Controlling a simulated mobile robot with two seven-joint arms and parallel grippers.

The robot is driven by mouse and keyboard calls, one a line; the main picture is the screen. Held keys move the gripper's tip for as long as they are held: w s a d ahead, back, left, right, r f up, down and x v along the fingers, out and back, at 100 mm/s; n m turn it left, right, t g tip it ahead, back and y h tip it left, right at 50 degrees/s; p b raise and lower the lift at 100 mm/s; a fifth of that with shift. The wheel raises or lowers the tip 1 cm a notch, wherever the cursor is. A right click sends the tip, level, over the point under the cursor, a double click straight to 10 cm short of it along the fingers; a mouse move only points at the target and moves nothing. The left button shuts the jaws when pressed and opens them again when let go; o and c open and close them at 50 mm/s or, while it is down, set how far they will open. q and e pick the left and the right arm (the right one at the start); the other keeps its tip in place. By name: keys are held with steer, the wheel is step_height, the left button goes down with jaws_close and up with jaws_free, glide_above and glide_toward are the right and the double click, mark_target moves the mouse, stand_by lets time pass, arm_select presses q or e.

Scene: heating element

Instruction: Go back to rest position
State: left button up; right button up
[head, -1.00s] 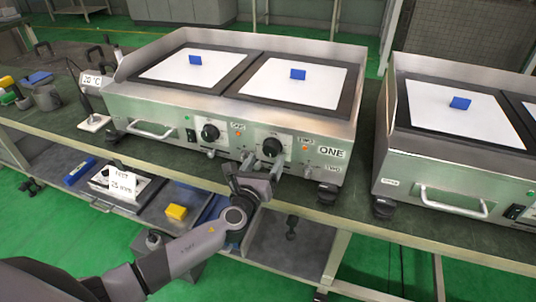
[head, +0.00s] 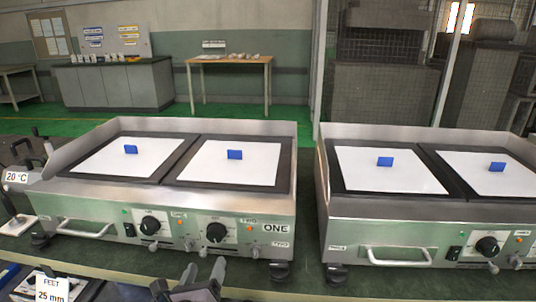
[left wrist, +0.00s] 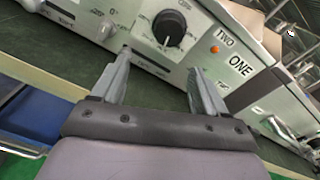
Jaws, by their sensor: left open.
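My left gripper (head: 188,285) shows at the bottom edge of the head view, in front of the heating unit labelled ONE (head: 110,199). In the left wrist view my left gripper (left wrist: 160,88) has its two fingers apart with nothing between them. Beyond the fingers are a black knob (left wrist: 169,27) and the unit's front panel. The fingers look close to the panel; I cannot tell whether they touch it. My right gripper is in neither view.
A second heating unit (head: 350,228) stands to the right on the same bench. Both carry white plates with blue blocks. A "20 °C" sign (head: 17,177) and a "FEET 25 mm" sign (head: 52,290) are at the left. A narrow gap separates the units.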

arm_select(q)
steer(key=s+f+n+g+h, duration=0.1)
steer(key=s+f+n+g, duration=0.3)
steer(key=s+n, duration=0.55)
steer(key=s+f+n+g, duration=0.2)
steer(key=s+f+n, duration=0.5)
steer(key=n, duration=0.4)
steer(key=s+n+g+h, duration=0.1)
steer(key=s+n, duration=0.7)
step_height(320, 180, up, 10)
steer(key=a+n+p, duration=0.1)
steer(key=p, duration=0.9)
steer(key=shift+s+a+f+p, duration=0.15)
steer(key=shift+s+a+p, duration=0.2)
steer(key=shift+a+r+p, duration=0.1)
steer(key=shift+r+p, duration=0.35)
steer(key=shift+p, duration=0.2)
steer(key=shift+f, duration=0.1)
